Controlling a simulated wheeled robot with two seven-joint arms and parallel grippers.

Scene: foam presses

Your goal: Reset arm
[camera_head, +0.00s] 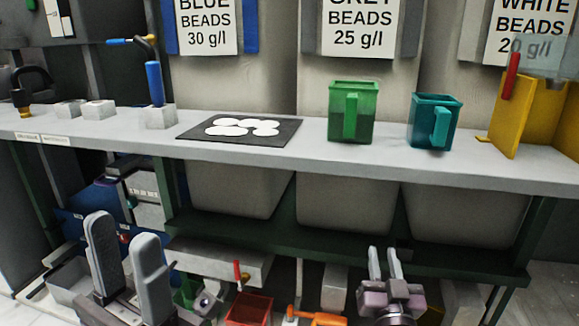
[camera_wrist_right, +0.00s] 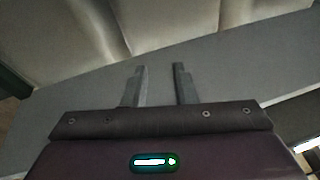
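My left gripper (camera_head: 125,255) is at the lower left of the head view, in front of and below the bench edge. Its two thick grey fingers stand apart with nothing visible between them. My right gripper (camera_head: 384,262) is at the lower middle right, also below the bench top. In the right wrist view its two thin fingers (camera_wrist_right: 160,80) are apart and empty, with a plain grey surface beyond them. Neither gripper appears to touch anything.
The bench top (camera_head: 300,160) holds a dark mat with white discs (camera_head: 245,128), a green jug (camera_head: 352,110), a teal jug (camera_head: 434,122) and a yellow stand (camera_head: 515,105). Bead bins stand behind. A red container (camera_head: 248,310) and an orange-handled item (camera_head: 318,318) are low in front.

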